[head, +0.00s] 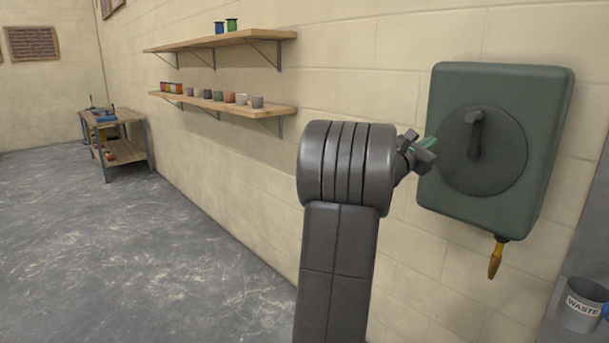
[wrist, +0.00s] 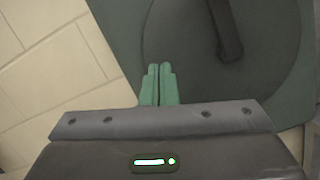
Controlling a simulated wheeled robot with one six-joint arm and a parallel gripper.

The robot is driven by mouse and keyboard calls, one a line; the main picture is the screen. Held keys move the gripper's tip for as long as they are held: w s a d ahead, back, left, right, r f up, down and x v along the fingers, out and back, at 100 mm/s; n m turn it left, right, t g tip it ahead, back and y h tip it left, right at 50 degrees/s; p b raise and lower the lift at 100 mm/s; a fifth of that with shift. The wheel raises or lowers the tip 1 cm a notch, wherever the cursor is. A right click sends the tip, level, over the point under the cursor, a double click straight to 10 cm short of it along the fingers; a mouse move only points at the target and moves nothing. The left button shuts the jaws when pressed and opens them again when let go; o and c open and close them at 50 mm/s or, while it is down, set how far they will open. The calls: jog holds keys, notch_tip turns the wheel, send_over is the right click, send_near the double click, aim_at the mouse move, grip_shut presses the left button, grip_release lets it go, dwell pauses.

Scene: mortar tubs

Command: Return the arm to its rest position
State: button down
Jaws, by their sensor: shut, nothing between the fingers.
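My arm rises in front of the wall in the head view, partly hiding my gripper (head: 428,145). The gripper is close to the left side of a green wall box with a round dark dial and a lever handle (head: 475,133). In the wrist view my gripper (wrist: 158,70) has its two green fingers together with nothing between them. Beyond the fingertips the dial (wrist: 185,45) and its handle (wrist: 228,28) show. The fingers appear apart from the handle; whether they touch the dial face I cannot tell.
Two wooden shelves (head: 225,103) with small pots are on the wall to the left. A workbench (head: 118,135) stands farther back. A bucket labelled WASTE (head: 580,318) is at the lower right. A yellow nozzle (head: 495,260) hangs under the box. The grey floor at left is clear.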

jog(key=shift+f+n+t+p, duration=0.5)
jog(key=shift+f+n+p, duration=0.6)
jog(key=shift+n+p, duration=0.55)
jog(key=shift+a+y, duration=0.15)
jog(key=shift+y, duration=0.25)
